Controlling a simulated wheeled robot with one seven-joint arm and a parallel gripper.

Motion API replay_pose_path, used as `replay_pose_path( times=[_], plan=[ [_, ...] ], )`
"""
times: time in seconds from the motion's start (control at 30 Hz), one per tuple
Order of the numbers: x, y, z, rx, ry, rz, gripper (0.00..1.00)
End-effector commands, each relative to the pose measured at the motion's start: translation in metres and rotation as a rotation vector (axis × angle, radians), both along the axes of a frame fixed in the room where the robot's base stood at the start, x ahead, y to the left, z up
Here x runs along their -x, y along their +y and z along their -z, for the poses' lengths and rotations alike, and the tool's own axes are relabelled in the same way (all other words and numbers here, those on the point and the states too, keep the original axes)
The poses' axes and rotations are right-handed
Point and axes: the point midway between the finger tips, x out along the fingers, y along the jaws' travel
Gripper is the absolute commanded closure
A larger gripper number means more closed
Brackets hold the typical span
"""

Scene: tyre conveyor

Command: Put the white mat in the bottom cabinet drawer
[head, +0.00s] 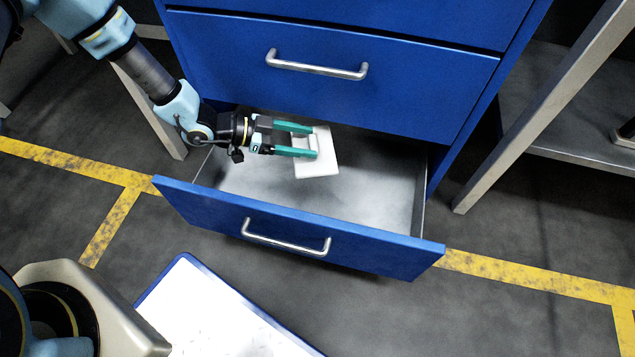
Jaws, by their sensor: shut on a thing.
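The blue bottom drawer (280,225) of the cabinet is pulled open, with its grey inside showing. The white mat (319,167) is a small pale square at the drawer's opening, near its middle. My gripper (315,141) reaches in from the left with its two green fingers at the mat, and it is shut on the mat. The mat is over the drawer floor; I cannot tell whether it touches the floor. Part of the mat is hidden by the fingers.
The blue cabinet (330,95) rises behind, with its upper drawers closed. A metal-legged bench (540,110) stands at the right. A white board with a blue edge (215,315) is in front of the drawer. Yellow lines (535,282) mark the dark floor. The drawer's right part is empty.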

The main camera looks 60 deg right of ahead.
Motion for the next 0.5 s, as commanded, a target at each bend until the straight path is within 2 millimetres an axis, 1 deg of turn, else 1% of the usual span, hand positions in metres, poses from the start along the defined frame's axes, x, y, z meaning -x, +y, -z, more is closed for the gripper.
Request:
replay_pose_path(
  times=[0.03,0.07,0.1,0.17,0.4,0.5],
  plan=[
    [0.000,0.000,0.009,0.000,0.000,0.000,0.80],
    [0.000,0.000,0.012,0.000,0.000,0.000,0.80],
    [0.000,0.000,0.019,0.000,0.000,0.000,0.80],
    [0.000,0.000,0.027,0.000,0.000,0.000,0.80],
    [0.000,0.000,0.063,0.000,0.000,0.000,0.80],
    [0.000,0.000,0.074,0.000,0.000,0.000,0.80]
  ],
)
